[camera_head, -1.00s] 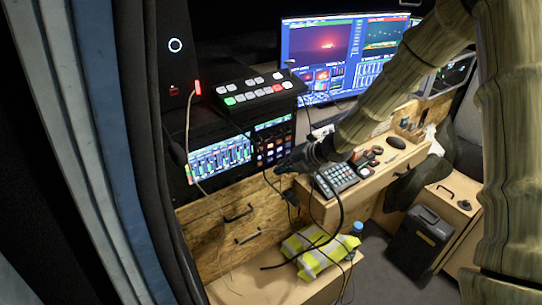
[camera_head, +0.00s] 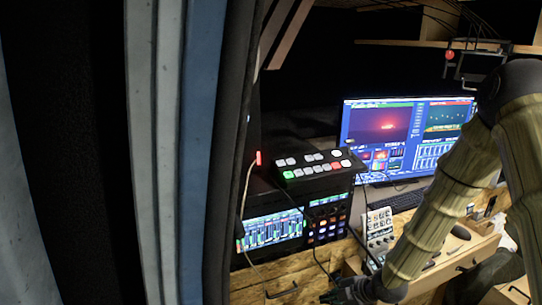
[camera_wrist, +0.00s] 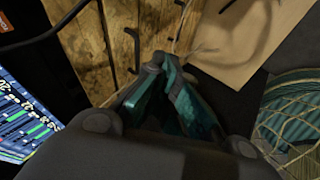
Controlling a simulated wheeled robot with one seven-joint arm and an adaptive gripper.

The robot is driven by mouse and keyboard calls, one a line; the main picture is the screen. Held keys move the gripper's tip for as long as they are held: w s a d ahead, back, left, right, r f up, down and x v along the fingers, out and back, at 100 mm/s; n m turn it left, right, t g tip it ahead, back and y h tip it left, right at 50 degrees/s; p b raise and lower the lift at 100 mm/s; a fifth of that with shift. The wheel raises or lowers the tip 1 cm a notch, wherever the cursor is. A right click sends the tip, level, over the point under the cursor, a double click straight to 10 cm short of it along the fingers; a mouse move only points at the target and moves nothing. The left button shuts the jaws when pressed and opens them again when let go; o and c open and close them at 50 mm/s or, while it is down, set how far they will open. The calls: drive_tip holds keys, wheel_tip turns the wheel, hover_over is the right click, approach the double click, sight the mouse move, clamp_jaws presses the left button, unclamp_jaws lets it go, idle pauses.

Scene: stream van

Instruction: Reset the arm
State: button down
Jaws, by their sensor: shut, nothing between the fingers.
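My arm comes in from the right side of the head view, over the desk. My gripper (camera_head: 345,292) is at the bottom edge of that view, partly cut off, below the lit console. In the wrist view my gripper (camera_wrist: 157,65) shows dark, teal-tinted fingers with their tips together. It is shut and holds nothing. Wooden panels lie beyond the fingertips.
A button switcher (camera_head: 318,166) sits above the lit mixer screen (camera_head: 272,231). A monitor (camera_head: 404,138) stands behind. Curtains (camera_head: 200,130) hang at left. Thin cables hang near the gripper. A drawer handle (camera_wrist: 133,50) and a pale board (camera_wrist: 245,40) lie beyond it.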

drive_tip(key=s+f+m+g+h, duration=0.1)
drive_tip(key=s+f+m, duration=0.5)
drive_tip(key=s, duration=0.6)
drive_tip(key=s+d+f+m+g+h, duration=0.1)
drive_tip(key=s+f+m+g+h, duration=0.1)
drive_tip(key=s+f+m, duration=0.5)
drive_tip(key=s+d+f+m+g+h, duration=0.1)
drive_tip(key=s+f+m, duration=0.5)
drive_tip(key=s, duration=1.1)
drive_tip(key=shift+d+f+m+g+h, duration=0.15)
drive_tip(key=shift+f+m+g+h, duration=0.15)
drive_tip(key=shift+m+g+h, duration=0.65)
drive_tip(key=shift+y, duration=0.25)
